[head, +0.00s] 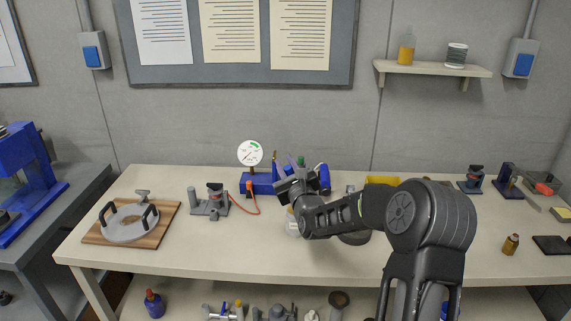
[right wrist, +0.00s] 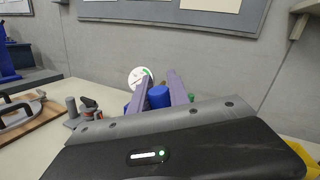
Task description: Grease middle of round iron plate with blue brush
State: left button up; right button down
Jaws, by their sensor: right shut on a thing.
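The round iron plate (head: 128,228) is a grey disc with two black handles. It lies on a wooden board at the left of the bench. Part of it shows at the left edge of the right wrist view (right wrist: 14,122). My right gripper (head: 291,165) is over the middle of the bench, well to the right of the plate. In the right wrist view, a blue rounded thing (right wrist: 159,97) shows between its fingers, and the gripper is shut on it. It looks like the blue brush; its bristles cannot be made out. My left gripper is not in view.
A white-faced gauge (head: 250,153) on a blue base stands behind my right gripper. The front left of the bench is clear.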

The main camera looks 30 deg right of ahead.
jog(key=shift+f+b, duration=0.4)
jog(key=shift+f, duration=2.35)
jog(key=shift+f+b, duration=0.65)
jog(key=shift+b, duration=0.05)
jog(key=shift+r+p, duration=0.85)
jog(key=shift+r, duration=2.7)
jog(key=s+a+f+n+y, duration=0.1)
jog(key=a+f, duration=0.3)
jog(key=a, duration=0.5)
jog(key=s+a+f+n+y, duration=0.1)
jog(key=s+a+f+y, duration=0.1)
jog(key=a, duration=0.7)
jog(key=s+a+f+n+y, duration=0.1)
jog(key=s+a+f+y, duration=0.1)
jog(key=s+a+f, duration=0.2)
jog(key=a+f, duration=0.3)
jog(key=a, duration=0.2)
jog(key=shift+a+n+t, duration=0.3)
jog(key=shift+a+t, duration=0.05)
jog(key=shift+t, duration=0.05)
